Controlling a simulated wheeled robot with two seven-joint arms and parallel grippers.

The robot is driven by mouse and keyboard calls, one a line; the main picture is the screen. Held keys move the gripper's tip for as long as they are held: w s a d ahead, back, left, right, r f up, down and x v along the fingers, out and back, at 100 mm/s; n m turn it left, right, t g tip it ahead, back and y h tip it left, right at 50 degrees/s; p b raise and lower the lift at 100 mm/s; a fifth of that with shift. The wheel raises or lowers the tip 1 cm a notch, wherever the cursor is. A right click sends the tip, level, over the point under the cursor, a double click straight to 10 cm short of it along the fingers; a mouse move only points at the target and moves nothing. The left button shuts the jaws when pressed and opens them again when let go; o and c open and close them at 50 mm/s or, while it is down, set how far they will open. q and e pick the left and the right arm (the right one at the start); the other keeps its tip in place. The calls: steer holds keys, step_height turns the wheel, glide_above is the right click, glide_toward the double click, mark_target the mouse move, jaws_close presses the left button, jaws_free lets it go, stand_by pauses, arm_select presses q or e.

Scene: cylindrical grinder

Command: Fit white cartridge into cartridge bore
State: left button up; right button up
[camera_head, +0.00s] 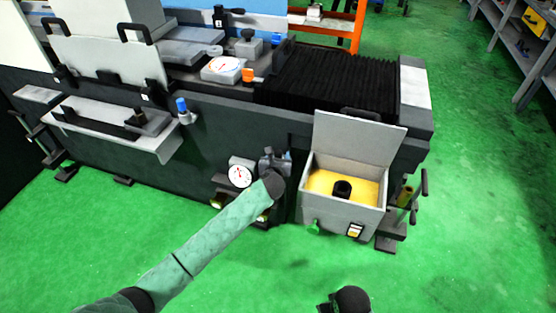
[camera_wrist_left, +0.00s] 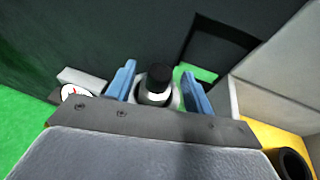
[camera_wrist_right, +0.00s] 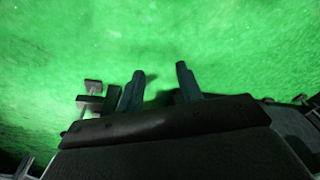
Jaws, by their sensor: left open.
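A white cartridge with a black cap (camera_wrist_left: 158,84) shows between the blue fingers of my left gripper (camera_wrist_left: 158,80) in the left wrist view. The fingers stand apart on either side of it, with gaps visible. In the head view my left gripper (camera_head: 277,159) is at the machine's front, left of an open grey box, and I cannot make out the cartridge there. The box holds a yellow panel with a black round cartridge bore (camera_head: 343,189). The bore's ring also shows at lower right in the left wrist view (camera_wrist_left: 292,163). My right gripper (camera_wrist_right: 160,78) is open and empty over the green floor.
The grey box (camera_head: 325,215) has its lid (camera_head: 357,140) raised at the back. A dial gauge (camera_head: 240,175) is just left of my left gripper. A blue-capped bottle (camera_head: 183,110) stands by the front shelf.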

mark_target(279, 151)
arm_select(q)
steer(key=shift+x, duration=1.7)
arm_select(e)
step_height(279, 151, down, 3)
steer(key=shift+w+f, duration=0.1)
steer(key=shift+w, duration=0.05)
arm_select(q)
steer(key=shift+c, duration=0.4)
jaws_close()
